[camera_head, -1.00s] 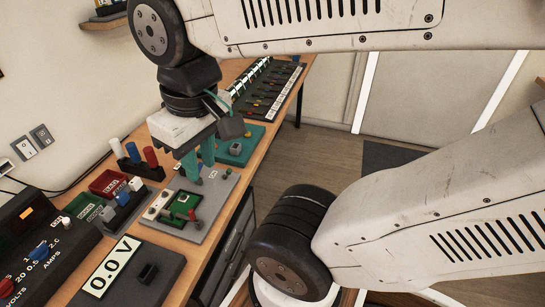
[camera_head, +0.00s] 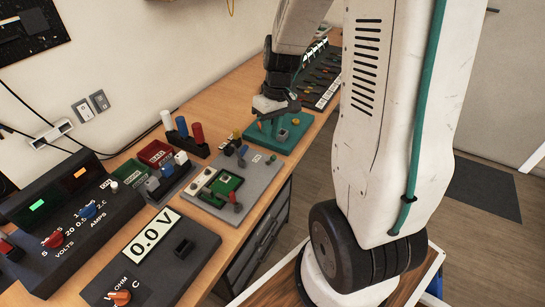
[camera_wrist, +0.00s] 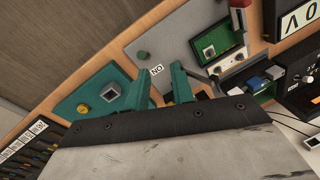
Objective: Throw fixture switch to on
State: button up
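The grey fixture plate (camera_head: 262,178) lies on the bench and carries a green square board (camera_head: 224,185), a red-handled lever (camera_head: 236,206) at the near end and a small blue-dark lever (camera_head: 242,152) at the far end beside a white label (camera_head: 256,158). My gripper (camera_head: 276,122) hangs past the plate's far end, over the teal base. In the wrist view its teal fingers (camera_wrist: 157,85) are apart, with nothing seen held. The far lever is not clear there, perhaps behind a finger.
A teal base (camera_head: 285,138) with a yellow button adjoins the plate. A rack of coloured posts (camera_head: 185,140), red and green bins (camera_head: 154,153), a 0.0 V meter (camera_head: 152,232) and a power supply (camera_head: 70,215) crowd the bench. My arm hides part of the bench's right side.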

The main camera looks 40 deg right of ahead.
send_over(274, 156)
jog(key=d, duration=0.1)
notch_tip(274, 156, down, 5)
jog(key=f, duration=0.5)
jog(key=a+f, duration=0.1)
jog(key=f, duration=0.1)
jog(key=shift+f, duration=0.35)
grip_shut()
